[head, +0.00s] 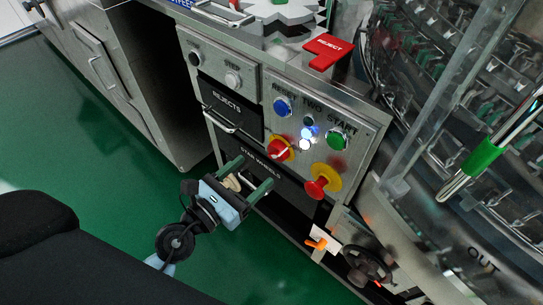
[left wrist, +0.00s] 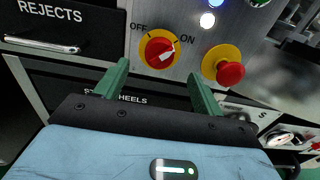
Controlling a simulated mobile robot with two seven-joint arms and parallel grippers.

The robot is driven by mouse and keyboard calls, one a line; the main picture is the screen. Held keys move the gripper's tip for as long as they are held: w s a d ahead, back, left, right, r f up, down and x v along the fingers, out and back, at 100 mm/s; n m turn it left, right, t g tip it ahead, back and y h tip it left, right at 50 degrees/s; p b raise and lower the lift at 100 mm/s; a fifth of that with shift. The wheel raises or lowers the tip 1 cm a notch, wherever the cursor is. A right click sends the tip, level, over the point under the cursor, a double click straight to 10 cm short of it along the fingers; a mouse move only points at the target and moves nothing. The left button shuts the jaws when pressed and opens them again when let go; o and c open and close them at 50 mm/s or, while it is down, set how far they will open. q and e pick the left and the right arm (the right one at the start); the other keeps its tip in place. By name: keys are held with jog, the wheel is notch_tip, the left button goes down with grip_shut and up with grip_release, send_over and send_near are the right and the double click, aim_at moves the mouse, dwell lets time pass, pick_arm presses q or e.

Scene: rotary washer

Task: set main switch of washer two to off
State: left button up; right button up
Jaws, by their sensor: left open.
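The main switch (head: 279,149) is a red rotary knob on a yellow disc, low on the grey panel marked TWO. In the left wrist view the knob (left wrist: 158,50) sits between the words OFF and ON, and its white pointer is turned up and right toward ON. My left gripper (head: 251,173) is open and empty, just in front of and below the switch. In the left wrist view its two green fingers (left wrist: 158,74) stand either side of the knob's lower part, apparently not touching it. My right gripper is not in view.
A red emergency button (head: 322,187) on a yellow base is right of the switch. Above are a blue reset button (head: 282,106), lit lamps and a green start button (head: 337,139). The REJECTS drawer (head: 231,107) has a protruding handle. Green floor (head: 110,170) is open at left.

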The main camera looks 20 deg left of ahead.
aim_at(272, 155)
pick_arm(q)
jog(key=x, duration=0.7)
jog(key=shift+w+f, duration=0.1)
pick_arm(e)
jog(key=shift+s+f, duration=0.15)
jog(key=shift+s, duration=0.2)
pick_arm(q)
jog(key=shift+c, duration=0.3)
